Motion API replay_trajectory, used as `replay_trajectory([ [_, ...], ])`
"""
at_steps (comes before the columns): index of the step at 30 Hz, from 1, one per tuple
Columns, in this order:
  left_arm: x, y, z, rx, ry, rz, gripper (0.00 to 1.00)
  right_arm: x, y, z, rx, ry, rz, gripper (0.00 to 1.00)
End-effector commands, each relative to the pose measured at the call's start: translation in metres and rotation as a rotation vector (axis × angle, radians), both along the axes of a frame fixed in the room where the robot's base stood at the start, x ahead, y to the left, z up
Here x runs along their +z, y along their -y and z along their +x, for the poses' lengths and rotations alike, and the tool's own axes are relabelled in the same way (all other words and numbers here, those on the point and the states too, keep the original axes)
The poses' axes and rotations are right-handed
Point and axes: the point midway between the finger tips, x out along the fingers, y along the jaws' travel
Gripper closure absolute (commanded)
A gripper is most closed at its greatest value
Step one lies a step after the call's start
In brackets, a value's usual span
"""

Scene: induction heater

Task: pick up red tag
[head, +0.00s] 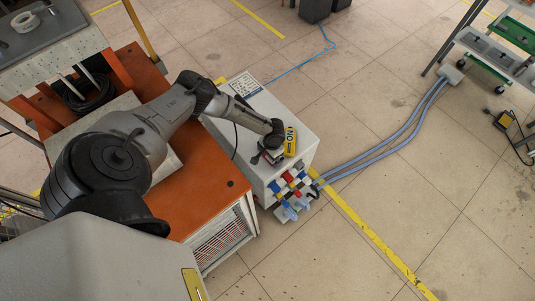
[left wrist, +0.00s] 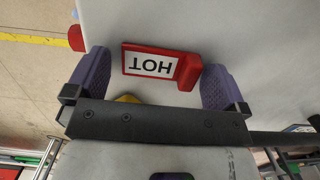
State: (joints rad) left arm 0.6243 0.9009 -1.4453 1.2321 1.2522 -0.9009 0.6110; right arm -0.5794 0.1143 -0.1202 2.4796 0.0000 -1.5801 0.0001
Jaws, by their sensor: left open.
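The red tag (left wrist: 188,72) shows in the left wrist view as a red piece with a white label reading HOT upside down. It lies on the pale top of the heater box (head: 252,116). My left gripper (left wrist: 157,66) is open, with its two purple-grey fingers on either side of the tag and visible gaps to it. In the head view my left gripper (head: 272,153) is low over the front end of the box, with a bit of red showing beside it. My right gripper is not in view.
A yellow tag (head: 290,141) stands right beside my left gripper; part of something yellow also shows in the wrist view. Coloured plugs (head: 292,184) and blue hoses (head: 390,146) are at the box's front. An orange-topped cabinet (head: 205,185) stands left.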

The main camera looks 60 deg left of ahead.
Motion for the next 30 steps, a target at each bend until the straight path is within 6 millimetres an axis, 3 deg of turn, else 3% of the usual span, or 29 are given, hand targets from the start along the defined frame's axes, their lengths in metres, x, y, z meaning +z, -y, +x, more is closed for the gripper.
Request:
replay_trajectory([
  [5,0.0005,0.0,0.0001,0.0,0.0,0.0,0.0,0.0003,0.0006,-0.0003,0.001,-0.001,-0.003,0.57],
  [19,0.0005,-0.0002,-0.0002,0.0,0.0,0.0,0.43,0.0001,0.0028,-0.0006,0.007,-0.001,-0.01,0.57],
  [30,0.0081,-0.0003,-0.0005,0.0,-0.001,0.0,0.44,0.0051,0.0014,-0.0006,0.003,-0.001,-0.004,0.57],
])
